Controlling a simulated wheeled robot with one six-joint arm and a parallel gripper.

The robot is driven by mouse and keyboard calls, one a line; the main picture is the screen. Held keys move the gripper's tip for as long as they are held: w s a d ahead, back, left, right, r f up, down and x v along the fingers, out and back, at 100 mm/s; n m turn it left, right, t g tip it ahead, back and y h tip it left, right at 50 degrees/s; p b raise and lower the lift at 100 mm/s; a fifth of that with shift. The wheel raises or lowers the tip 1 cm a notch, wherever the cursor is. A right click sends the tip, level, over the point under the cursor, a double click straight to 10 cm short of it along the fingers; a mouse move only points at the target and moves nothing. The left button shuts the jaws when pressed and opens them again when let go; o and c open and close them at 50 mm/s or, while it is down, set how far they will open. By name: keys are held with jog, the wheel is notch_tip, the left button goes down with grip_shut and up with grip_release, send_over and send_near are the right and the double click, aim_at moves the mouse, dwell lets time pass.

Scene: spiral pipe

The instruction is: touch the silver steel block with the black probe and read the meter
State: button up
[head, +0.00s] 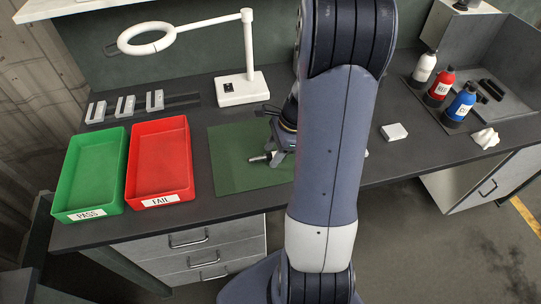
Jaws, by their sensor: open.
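My gripper (276,157) is low over the green mat (232,168), left of my upright arm, and its jaws are open. A small silver piece (257,158) shows at its left side; I cannot tell whether it is a separate part or touches the jaws. No silver steel block, black probe or meter can be made out for certain. My arm hides the middle of the bench behind and right of the mat. Several black rod-like items (490,90) lie in the grey tray at the right, too small to identify.
A green PASS tray (64,212) and a red FAIL tray (188,185) stand left of the mat. Silver brackets (126,106) and a white ring lamp (242,91) are behind. A white block (394,132), bottles (437,86) and a crumpled cloth (485,138) are at right.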

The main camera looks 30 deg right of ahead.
jog(key=shift+c, duration=0.2)
grip_shut()
dwell(0.5)
